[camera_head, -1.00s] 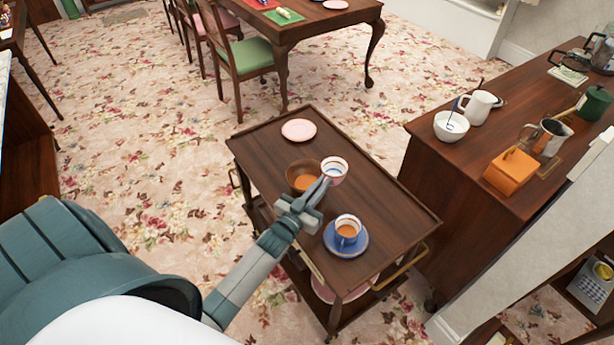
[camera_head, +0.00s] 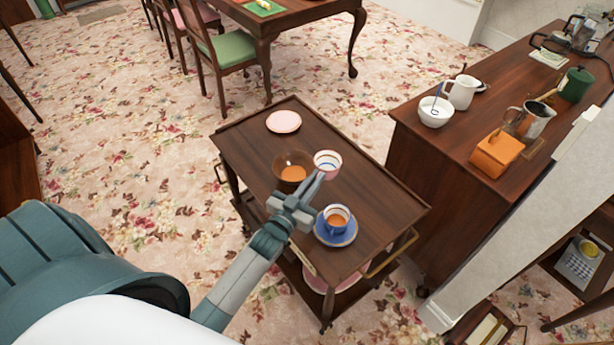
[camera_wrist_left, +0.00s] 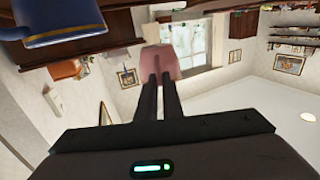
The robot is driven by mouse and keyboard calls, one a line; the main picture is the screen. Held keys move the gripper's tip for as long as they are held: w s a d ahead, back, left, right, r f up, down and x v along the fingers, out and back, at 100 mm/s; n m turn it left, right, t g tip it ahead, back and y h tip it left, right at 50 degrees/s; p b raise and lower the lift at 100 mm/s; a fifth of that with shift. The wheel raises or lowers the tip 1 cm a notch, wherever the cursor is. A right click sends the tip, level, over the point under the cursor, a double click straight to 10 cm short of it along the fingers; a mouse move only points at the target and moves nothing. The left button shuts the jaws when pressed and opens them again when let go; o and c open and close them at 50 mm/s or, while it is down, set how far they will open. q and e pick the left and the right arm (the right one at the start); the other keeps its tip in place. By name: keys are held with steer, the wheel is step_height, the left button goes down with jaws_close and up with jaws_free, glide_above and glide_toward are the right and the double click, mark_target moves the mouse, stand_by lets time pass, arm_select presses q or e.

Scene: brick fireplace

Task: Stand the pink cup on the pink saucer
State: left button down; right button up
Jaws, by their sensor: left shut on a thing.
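The pink cup (camera_head: 327,163) is at the tips of my left gripper (camera_head: 318,178), over the trolley beside the brown bowl. My left gripper is shut on it. In the left wrist view the pink cup (camera_wrist_left: 160,63) sits between the two finger ends. I cannot tell whether its base touches the trolley top. The pink saucer (camera_head: 283,121) lies empty and flat near the trolley's far left corner, beyond the bowl. My right gripper is not in view.
A blue cup (camera_head: 336,217) on a blue saucer (camera_head: 335,236) stands at the near side. The trolley top (camera_head: 375,200) is bare to the right. A cabinet (camera_head: 440,150) stands to its right.

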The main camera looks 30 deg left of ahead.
arm_select(q)
steer(key=s+d+r+b, duration=0.6)
steer(key=s+d+r, duration=0.3)
steer(key=s+r, duration=0.3)
steer(key=shift+s, duration=1.15)
steer(key=shift+d, duration=0.1)
